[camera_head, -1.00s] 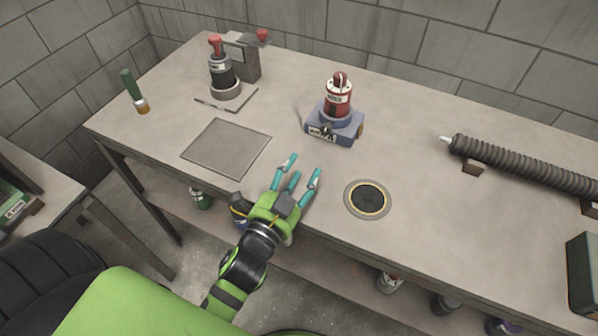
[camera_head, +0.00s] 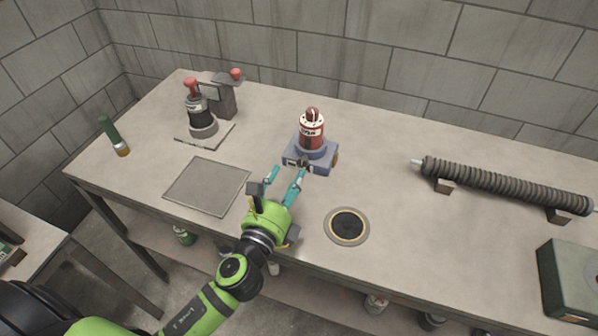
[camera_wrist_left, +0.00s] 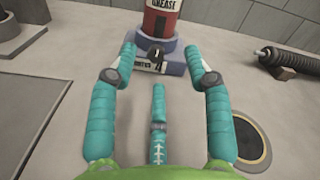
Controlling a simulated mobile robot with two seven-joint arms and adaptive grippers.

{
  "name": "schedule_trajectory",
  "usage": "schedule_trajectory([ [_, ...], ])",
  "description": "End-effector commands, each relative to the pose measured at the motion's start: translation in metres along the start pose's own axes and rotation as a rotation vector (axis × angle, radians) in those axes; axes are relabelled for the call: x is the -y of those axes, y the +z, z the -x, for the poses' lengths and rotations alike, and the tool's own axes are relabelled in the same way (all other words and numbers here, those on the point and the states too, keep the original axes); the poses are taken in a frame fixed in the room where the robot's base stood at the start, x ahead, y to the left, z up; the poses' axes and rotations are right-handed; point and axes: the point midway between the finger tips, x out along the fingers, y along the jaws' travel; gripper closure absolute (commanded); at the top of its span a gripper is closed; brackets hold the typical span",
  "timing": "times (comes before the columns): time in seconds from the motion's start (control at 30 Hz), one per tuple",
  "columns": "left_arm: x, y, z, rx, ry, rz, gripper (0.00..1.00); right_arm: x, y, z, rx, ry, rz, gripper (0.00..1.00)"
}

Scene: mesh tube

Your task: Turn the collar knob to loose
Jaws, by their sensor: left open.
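A red canister labelled GREASE (camera_wrist_left: 160,17) stands upright in a blue-grey collar base (camera_head: 322,164) at the middle of the bench. A small dark knob (camera_wrist_left: 155,52) sits on the base's front, above a white label with markings; I cannot read its setting. My left gripper (camera_head: 285,176) is open, just in front of the base, its teal fingers pointing at it. In the left wrist view two fingers lie either side of the knob and the third below it; contact is not visible. My right gripper is not in view.
A round dark port (camera_head: 346,226) lies right of my left gripper. A flat grey plate (camera_head: 207,186) is to the left. A black red-topped device (camera_head: 202,117), a green-handled tool (camera_head: 113,136), a ribbed tube (camera_head: 505,184) and a green box (camera_head: 570,280) are farther out.

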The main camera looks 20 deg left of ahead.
Motion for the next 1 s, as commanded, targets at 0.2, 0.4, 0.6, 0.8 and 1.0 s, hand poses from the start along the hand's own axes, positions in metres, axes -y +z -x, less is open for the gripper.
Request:
schedule_trajectory([
  [0.2, -0.021, -0.027, -0.013, 0.003, -0.003, 0.001, 0.5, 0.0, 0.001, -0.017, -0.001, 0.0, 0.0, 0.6],
  [0.4, -0.021, -0.027, -0.051, 0.0, 0.0, 0.003, 0.5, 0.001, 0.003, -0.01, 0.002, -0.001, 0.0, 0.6],
  [0.6, -0.022, -0.028, -0.071, -0.001, -0.001, 0.003, 0.5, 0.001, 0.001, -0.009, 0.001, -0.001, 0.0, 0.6],
  [0.8, -0.022, -0.029, -0.075, -0.002, 0.0, 0.004, 0.5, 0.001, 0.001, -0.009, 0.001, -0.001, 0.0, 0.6],
  [1.0, -0.022, -0.029, -0.075, -0.002, 0.0, 0.004, 0.66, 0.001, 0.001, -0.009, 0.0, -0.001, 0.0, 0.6],
])
